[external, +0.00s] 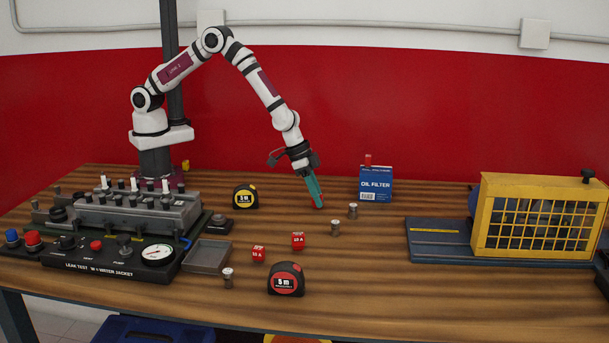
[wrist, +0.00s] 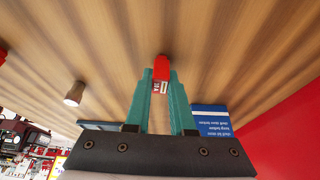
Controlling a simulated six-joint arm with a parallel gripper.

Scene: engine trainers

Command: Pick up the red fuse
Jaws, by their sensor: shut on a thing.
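My gripper (external: 318,203) points down at the middle of the table, its teal fingers shut on a red fuse (wrist: 161,66). In the wrist view the gripper (wrist: 162,75) has one finger on each side of the fuse, and a white label shows between them. In the external view only a little red of this held fuse (external: 319,205) shows at the fingertips. It is at or just above the wood; I cannot tell which.
A blue oil filter box (external: 375,184) with a small red thing on top stands behind right. Tape measures (external: 286,279) (external: 245,197), a grey tray (external: 207,256), the engine trainer (external: 140,213) and a yellow cage (external: 540,218) surround it.

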